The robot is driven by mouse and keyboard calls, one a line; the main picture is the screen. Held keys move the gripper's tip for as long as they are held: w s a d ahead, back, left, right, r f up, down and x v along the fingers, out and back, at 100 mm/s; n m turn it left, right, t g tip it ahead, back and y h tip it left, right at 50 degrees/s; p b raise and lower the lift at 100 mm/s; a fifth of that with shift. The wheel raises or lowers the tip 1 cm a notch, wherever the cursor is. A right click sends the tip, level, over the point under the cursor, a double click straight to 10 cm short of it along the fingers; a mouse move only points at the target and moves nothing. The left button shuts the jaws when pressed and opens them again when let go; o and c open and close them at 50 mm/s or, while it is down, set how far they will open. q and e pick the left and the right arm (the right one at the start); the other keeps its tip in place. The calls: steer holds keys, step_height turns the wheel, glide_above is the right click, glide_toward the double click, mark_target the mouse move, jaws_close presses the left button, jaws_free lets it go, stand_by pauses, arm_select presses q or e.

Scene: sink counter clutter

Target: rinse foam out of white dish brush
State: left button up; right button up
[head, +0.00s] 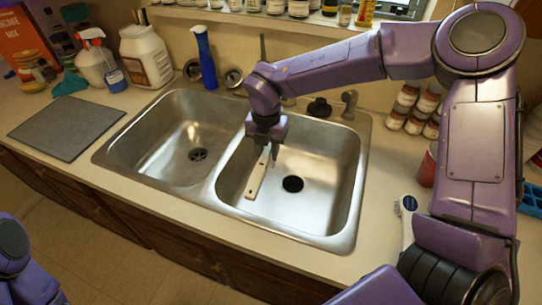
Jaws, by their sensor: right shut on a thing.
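My right gripper (267,137) reaches down over the right basin of the steel sink (226,200). It is shut on a long pale thing that looks like the white dish brush (256,179). The brush slants down from the fingers, with a small hole near its lower end. I cannot tell whether that end touches the basin floor. Its upper end is hidden by the gripper, and I can make out no foam. The basin's dark drain (293,184) is to the right of the brush. My left gripper is out of view.
The left basin (170,130) is empty. My right arm hides most of the faucet area; a metal fitting (350,103) shows behind the right basin. A blue bottle (204,58) stands behind the sink. A grey mat (66,127) lies left. A white-and-blue item (408,215) lies right.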

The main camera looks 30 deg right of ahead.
steer(key=shift+w+d, duration=0.2)
steer(key=shift+w, duration=0.4)
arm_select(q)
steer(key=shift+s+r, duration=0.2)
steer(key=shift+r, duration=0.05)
arm_select(e)
steer(key=w, duration=0.3)
steer(key=shift+w+d+f, duration=0.35)
steer(key=shift+w+f, duration=0.05)
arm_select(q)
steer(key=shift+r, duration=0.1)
arm_select(e)
steer(key=shift+s+d, duration=0.1)
steer(key=shift+d, duration=0.55)
steer(key=shift+a, duration=0.15)
